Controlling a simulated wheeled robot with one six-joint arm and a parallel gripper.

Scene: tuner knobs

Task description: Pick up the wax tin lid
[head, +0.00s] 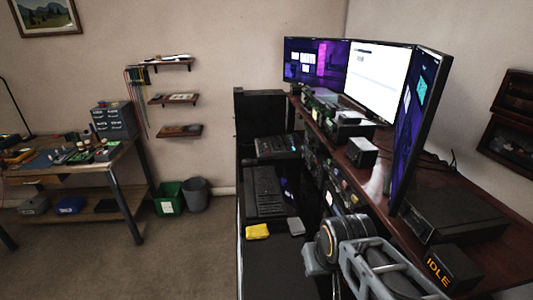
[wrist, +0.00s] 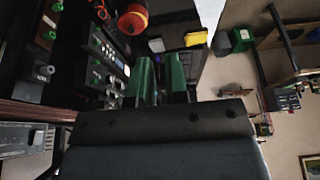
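No item is clearly recognisable as the wax tin lid. A small grey flat piece (head: 296,226) lies on the dark lower surface beside a yellow piece (head: 257,231) in the head view. The wrist view shows a similar pale grey piece (wrist: 157,45) and a yellow one (wrist: 195,39) beyond my fingers. An orange-red round object (wrist: 133,18) with a dark body is left of them there; I cannot tell what it is. My gripper (wrist: 160,78) has two green fingers apart, with nothing visible between them. In the head view my arm hides its fingers.
A rack of dark radio units (head: 335,190) rises on the right beneath a brown shelf (head: 375,185) with monitors (head: 375,80). A workbench (head: 70,165) stands far left, with green (head: 169,198) and grey bins (head: 196,194) beside it.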

